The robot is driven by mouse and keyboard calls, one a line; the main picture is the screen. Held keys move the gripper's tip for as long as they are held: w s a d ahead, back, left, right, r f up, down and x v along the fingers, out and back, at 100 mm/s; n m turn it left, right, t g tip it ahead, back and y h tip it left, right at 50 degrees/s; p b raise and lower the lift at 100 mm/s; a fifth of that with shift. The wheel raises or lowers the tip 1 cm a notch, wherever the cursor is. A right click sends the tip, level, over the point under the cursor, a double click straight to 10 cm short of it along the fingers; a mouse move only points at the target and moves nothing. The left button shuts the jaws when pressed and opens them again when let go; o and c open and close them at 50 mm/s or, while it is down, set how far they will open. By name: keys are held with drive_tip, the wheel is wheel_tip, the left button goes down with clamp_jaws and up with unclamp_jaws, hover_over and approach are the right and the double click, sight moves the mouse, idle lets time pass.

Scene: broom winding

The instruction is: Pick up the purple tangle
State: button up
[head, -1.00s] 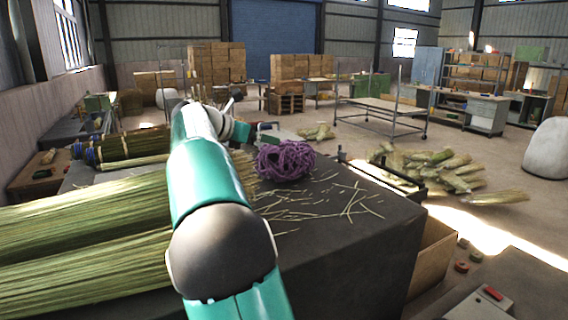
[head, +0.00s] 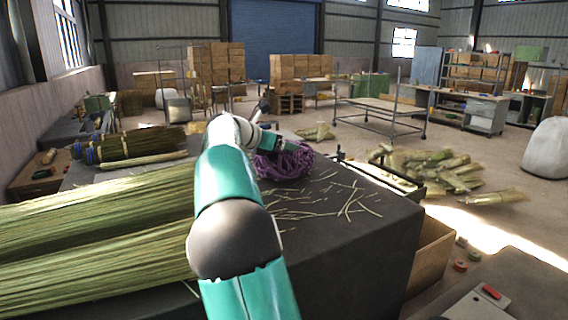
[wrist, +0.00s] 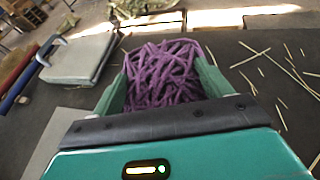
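The purple tangle (head: 288,160) is a loose ball of thick purple strands on the dark bench top (head: 345,235). In the head view my arm covers its left part. In the wrist view the purple tangle (wrist: 163,72) lies directly ahead, between the two green fingers of my gripper (wrist: 160,80). The fingers are spread apart, one on each side of the tangle. I cannot tell whether they touch it.
Long bundles of green-yellow straw (head: 100,235) fill the bench's left side. Loose straw bits (head: 335,190) lie right of the tangle. A flat grey metal object (wrist: 78,58) sits left of my gripper in the wrist view. Straw bundles (head: 440,168) lie on the floor at right.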

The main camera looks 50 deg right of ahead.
drive_tip(key=c, duration=1.2)
drive_tip(key=shift+r, duration=0.15)
